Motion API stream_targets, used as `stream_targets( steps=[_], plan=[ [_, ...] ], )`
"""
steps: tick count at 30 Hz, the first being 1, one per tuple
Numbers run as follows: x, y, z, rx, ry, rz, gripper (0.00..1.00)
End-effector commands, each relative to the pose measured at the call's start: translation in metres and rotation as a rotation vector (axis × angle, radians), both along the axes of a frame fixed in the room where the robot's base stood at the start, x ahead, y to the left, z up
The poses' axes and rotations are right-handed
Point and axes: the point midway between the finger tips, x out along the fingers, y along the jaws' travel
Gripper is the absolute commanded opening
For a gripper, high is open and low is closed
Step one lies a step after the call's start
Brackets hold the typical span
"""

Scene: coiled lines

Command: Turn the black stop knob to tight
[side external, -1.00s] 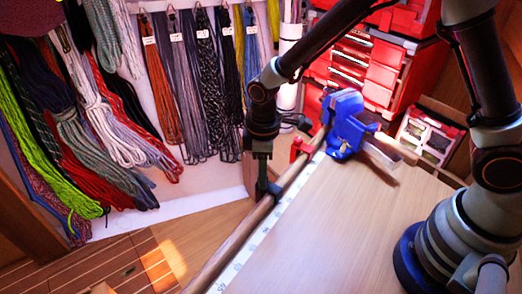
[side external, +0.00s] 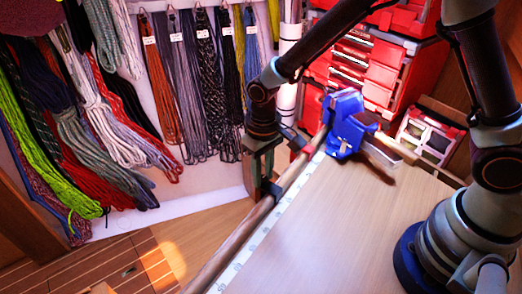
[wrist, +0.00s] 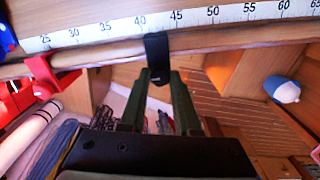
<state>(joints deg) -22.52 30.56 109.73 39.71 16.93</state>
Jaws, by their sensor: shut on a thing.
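The black stop knob (wrist: 155,58) sits on the wooden rail at the table's edge, by the 40–45 part of the ruler strip. It also shows small and dark in the side view (side external: 274,189). My gripper (wrist: 160,78) reaches it from the outer side of the rail. Its two dark green fingers are shut on the lower part of the knob, one on each side.
A white ruler strip (wrist: 110,29) runs along the rail. A blue vise (side external: 345,125) stands at the table's far end, near red drawers (side external: 375,62). Coiled ropes (side external: 190,85) hang on the wall behind. The table top (side external: 320,225) is clear.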

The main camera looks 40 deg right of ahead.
Motion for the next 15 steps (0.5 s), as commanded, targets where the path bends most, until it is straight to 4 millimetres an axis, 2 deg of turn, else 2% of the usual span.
stream_targets(
  steps=[15],
  plan=[
    [0.0001,0.0001,0.0015,0.0,0.0,-0.056,0.0]
  ],
)
